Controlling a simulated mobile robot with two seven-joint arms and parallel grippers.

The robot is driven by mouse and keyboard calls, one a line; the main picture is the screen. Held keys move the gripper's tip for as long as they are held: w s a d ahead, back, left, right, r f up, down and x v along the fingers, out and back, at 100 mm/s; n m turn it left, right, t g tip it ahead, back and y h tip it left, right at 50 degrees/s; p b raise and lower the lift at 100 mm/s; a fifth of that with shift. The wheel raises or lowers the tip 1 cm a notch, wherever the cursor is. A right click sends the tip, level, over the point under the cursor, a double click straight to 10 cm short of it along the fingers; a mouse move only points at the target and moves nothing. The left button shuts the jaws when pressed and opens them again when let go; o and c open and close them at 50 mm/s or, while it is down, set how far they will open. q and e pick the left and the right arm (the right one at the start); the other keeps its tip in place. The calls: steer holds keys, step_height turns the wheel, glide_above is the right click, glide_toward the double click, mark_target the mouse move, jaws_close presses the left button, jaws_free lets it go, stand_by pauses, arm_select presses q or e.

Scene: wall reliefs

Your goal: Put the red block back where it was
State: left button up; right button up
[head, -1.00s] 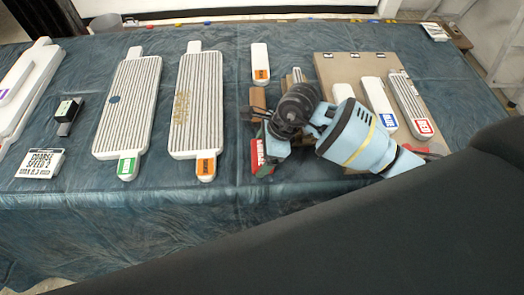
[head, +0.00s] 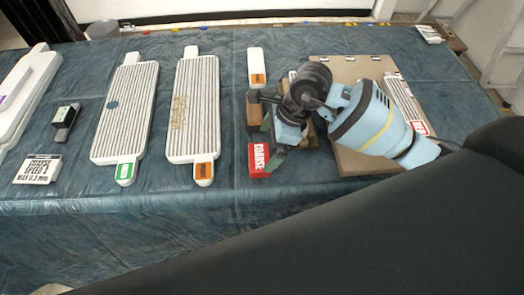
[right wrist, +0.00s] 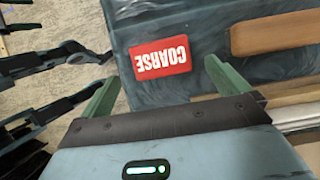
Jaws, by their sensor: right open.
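The red block (head: 259,160), marked "COARSE" in white, lies flat on the blue cloth near the table's front edge. It also shows in the right wrist view (right wrist: 160,60), just ahead of and between the fingertips. My right gripper (head: 272,137) is open and empty, behind and slightly right of the block in the head view. Its green fingers show apart in the right wrist view (right wrist: 160,78). No finger visibly grips the block. My left gripper is not in view.
Grey ribbed panels with a green tag (head: 125,110) and an orange tag (head: 192,110) lie left of the block. A tan board (head: 352,163) lies right, partly hidden by my arm. A brown wooden piece (head: 254,110) is behind the block. Cloth between orange tag and block is clear.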

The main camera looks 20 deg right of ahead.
steer(key=shift+v, duration=2.75)
